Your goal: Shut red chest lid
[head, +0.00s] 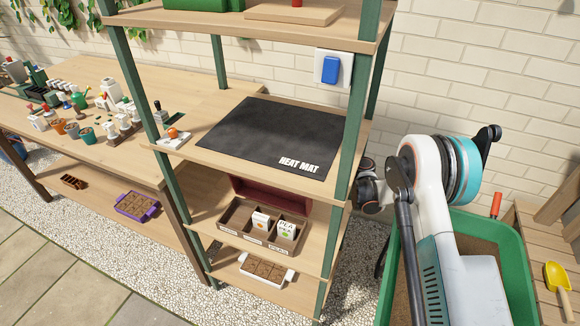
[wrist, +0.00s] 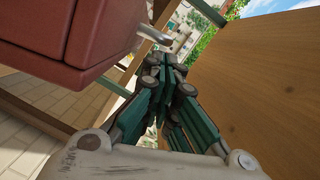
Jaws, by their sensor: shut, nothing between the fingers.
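The red chest (head: 230,213) stands on a middle shelf under the heat mat. Its dark red lid (head: 270,195) is raised at the back, so the compartments show, with seed packets (head: 286,229) in some of them. In the wrist view a dark red block with a metal handle, seemingly the lid (wrist: 85,35), fills the upper left. My gripper (wrist: 172,70) is shut and empty, just right of it and close to the handle; I cannot tell whether they touch. In the head view the fingers are hidden behind the shelf post.
The heat mat (head: 275,135) lies on the shelf above the chest. A green post (head: 345,150) stands by my wrist. A wooden board (wrist: 265,90) runs close along the right in the wrist view. A green bin (head: 520,265) stands at right.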

